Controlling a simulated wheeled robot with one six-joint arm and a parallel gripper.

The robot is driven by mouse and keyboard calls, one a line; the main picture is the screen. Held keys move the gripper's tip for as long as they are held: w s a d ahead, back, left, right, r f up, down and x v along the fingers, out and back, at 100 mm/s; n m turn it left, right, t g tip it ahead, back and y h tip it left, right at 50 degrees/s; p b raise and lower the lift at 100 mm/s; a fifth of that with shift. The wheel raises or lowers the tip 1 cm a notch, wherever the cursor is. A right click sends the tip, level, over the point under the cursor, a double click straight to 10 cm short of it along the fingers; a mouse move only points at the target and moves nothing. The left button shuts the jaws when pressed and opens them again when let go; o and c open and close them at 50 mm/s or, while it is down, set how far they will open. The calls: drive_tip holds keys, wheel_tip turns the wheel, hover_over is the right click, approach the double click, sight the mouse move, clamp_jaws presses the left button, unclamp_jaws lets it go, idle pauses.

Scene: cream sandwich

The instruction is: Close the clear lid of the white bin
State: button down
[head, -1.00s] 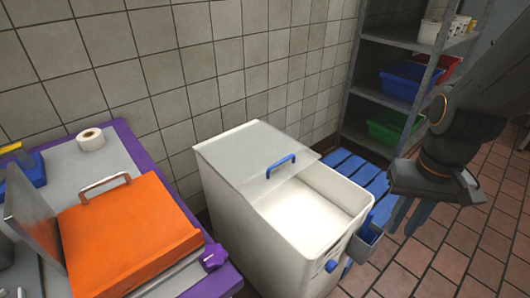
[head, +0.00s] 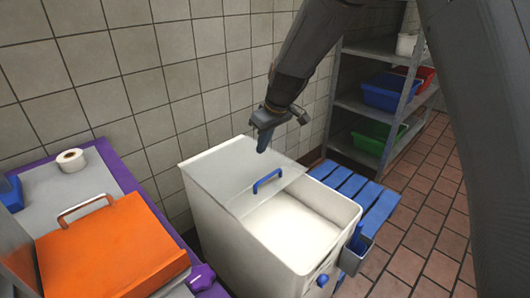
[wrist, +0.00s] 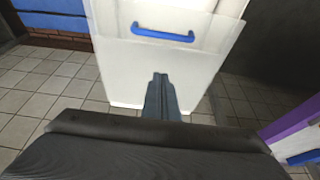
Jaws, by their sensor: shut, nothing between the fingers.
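The white bin (head: 240,252) stands against the tiled wall, and its front part is open, showing a pale inside. The clear lid (head: 222,172) covers the back part of the top. Its blue handle (head: 268,181) sits near the lid's front edge; the handle also shows in the wrist view (wrist: 162,33). My gripper (head: 263,145) is shut and empty, above the back part of the lid and behind the handle. In the wrist view my shut fingers (wrist: 161,80) point toward the lid. I cannot tell whether they touch it.
An orange box (head: 110,250) with a handle and a tape roll (head: 71,160) sit on the purple-edged table at left. A blue slatted pallet (head: 350,188) lies beside the bin. A shelf with blue (head: 388,92) and green (head: 374,139) crates stands at right.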

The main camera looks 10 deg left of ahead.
drive_tip(key=p, duration=0.1)
hover_over(265, 183)
drive_tip(key=w+a, duration=0.2)
drive_tip(key=a, duration=0.1)
wheel_tip(265, 183, down, 8)
drive_tip(key=shift+r, duration=0.25)
drive_tip(key=shift+s+d+f+p, duration=0.25)
drive_tip(key=shift+s+d, duration=0.15)
drive_tip(key=shift+d, duration=0.2)
drive_tip(key=shift+s+d+f+p, duration=0.2)
drive_tip(key=shift+s+d, duration=0.2)
drive_tip(key=shift+d, duration=0.15)
drive_tip(key=shift+s+d+f, duration=0.1)
drive_tip(key=shift+s+d, duration=0.2)
drive_tip(key=shift+d, duration=0.1)
